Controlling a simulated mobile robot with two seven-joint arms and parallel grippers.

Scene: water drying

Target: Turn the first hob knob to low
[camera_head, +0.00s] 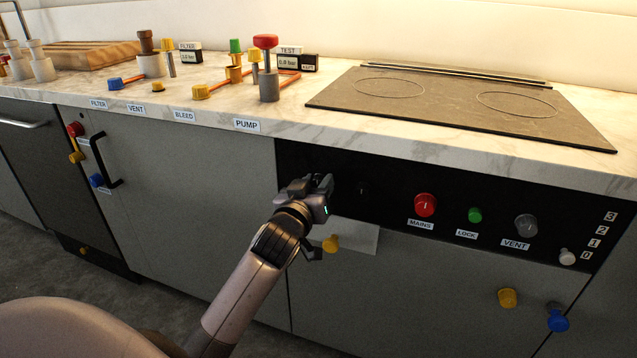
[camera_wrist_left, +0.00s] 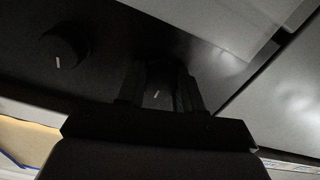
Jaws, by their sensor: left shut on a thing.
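My left gripper (camera_head: 326,186) is at the left end of the black control panel (camera_head: 393,218), below the hob (camera_head: 455,105). In the left wrist view, its two fingers (camera_wrist_left: 158,90) are shut on a dark hob knob (camera_wrist_left: 157,95), one on each side. A short pale mark shows on the knob's face, slightly tilted. In the head view the gripper hides this knob. A second dark knob (camera_wrist_left: 62,50) with a pale mark is beside it, free of the gripper; it is faint in the head view (camera_head: 362,188). My right gripper is not in view.
Further right on the panel are a red MAINS knob (camera_head: 425,205), a green LOCK button (camera_head: 475,215), a grey VENT knob (camera_head: 525,226) and a pale slider knob (camera_head: 567,257) by a number scale. A yellow knob (camera_head: 331,244) is below the gripper. Valves and pipes stand on the marble counter (camera_head: 190,117).

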